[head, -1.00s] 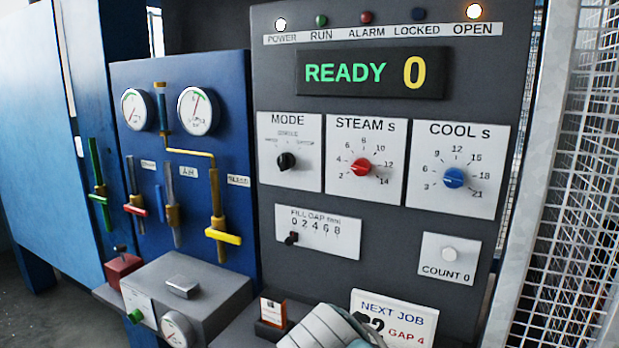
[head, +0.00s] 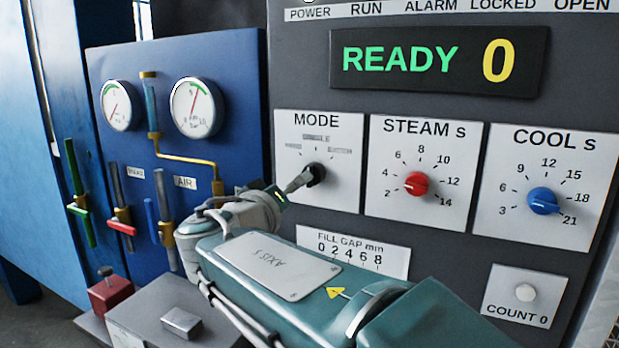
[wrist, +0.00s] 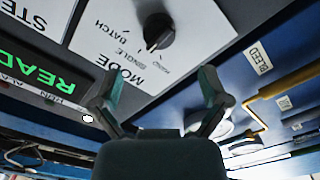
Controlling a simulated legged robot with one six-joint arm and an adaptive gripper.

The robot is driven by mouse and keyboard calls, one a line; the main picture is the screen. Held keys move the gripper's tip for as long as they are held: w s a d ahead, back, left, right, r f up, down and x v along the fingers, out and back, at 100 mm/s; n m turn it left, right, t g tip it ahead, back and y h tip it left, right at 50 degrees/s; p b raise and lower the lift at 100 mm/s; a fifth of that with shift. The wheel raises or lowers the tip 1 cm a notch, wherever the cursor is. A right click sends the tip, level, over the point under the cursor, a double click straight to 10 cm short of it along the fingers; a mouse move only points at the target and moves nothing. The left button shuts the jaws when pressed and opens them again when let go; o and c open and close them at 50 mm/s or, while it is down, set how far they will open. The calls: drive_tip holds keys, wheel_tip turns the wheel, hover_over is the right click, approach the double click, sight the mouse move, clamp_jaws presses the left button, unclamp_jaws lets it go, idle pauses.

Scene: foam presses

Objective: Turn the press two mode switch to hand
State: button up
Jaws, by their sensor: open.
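The mode switch (head: 315,173) is a round black knob on the white MODE plate (head: 340,195), left of the STEAM dial. In the upside-down wrist view the knob (wrist: 158,31) shows with BATCH, SINGLE and a small third label, probably HAND. A pale mark on its edge seems to face the SINGLE side. My gripper (head: 298,180) is just in front of the knob in the head view, partly hidden by my arm. In the wrist view my gripper (wrist: 160,88) has its fingers spread, with nothing between them. The knob lies beyond the fingertips; contact cannot be told.
The red STEAM knob (head: 416,183) and blue COOL knob (head: 543,200) are to the right. The FILL GAP plate (head: 352,252) is below, partly behind my arm. Gauges, yellow piping and valve handles on the blue panel (head: 240,120) are at left. The display (head: 440,60) reads READY 0.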

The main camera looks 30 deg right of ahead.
sight(311, 186)
drive_tip(key=x, duration=0.8)
drive_tip(key=shift+w+d, duration=0.1)
drive_tip(key=shift+w, duration=0.05)
drive_tip(key=shift+c, duration=0.3)
drive_tip(key=c, duration=1.1)
